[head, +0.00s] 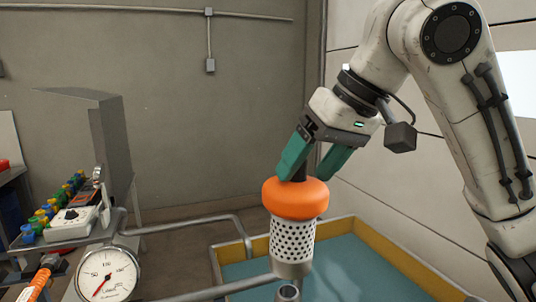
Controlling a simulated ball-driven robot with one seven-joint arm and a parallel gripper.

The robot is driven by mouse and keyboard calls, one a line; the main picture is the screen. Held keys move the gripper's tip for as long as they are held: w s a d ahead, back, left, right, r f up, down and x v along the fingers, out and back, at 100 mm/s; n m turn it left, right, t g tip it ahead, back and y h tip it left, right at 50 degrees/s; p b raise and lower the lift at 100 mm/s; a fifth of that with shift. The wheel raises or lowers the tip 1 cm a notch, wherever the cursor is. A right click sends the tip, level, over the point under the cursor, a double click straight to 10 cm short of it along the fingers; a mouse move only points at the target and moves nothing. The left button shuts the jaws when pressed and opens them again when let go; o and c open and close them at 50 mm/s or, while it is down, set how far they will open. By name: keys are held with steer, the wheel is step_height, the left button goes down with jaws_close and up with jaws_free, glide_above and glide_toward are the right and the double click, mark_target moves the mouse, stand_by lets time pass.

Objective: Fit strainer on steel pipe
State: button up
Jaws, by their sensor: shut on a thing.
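The strainer (292,238) is a perforated steel cylinder with an orange ring on top and a plain collar at its lower end. It hangs upright from my gripper (304,173), whose teal fingers are shut on its dark stem above the orange ring. The open upper end of an upright steel pipe (288,293) shows at the bottom edge, just below and slightly left of the strainer's collar. The strainer and pipe look close but apart; the exact gap and depth cannot be told. The lower part of the pipe is out of frame.
A yellow-rimmed basin (385,252) with a blue-green floor lies behind the strainer. Grey pipes (190,228) run in from the left. A round gauge (107,276), an orange-handled valve (35,285) and a panel with coloured knobs (70,215) stand at left.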

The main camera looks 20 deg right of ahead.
mark_target(311, 179)
steer(key=shift+w+a+r, duration=0.1)
steer(key=shift+w+a, duration=0.05)
steer(key=shift+w, duration=0.15)
step_height(311, 179, down, 4)
steer(key=b, duration=0.4)
steer(key=shift+w+f+b, duration=0.1)
steer(key=shift+f+b, duration=0.1)
steer(key=shift+b, duration=0.15)
steer(key=shift+f, duration=0.75)
steer(key=shift+s+d+r, duration=0.1)
steer(key=shift+s+d, duration=0.1)
steer(key=shift+d, duration=0.05)
steer(key=shift+f+b, duration=0.4)
steer(key=shift+f, duration=1.2)
stand_by(1.1)
steer(key=shift+f, duration=0.1)
steer(key=shift+c, duration=0.7)
steer(key=o, duration=1.7)
steer(key=shift+o, duration=0.2)
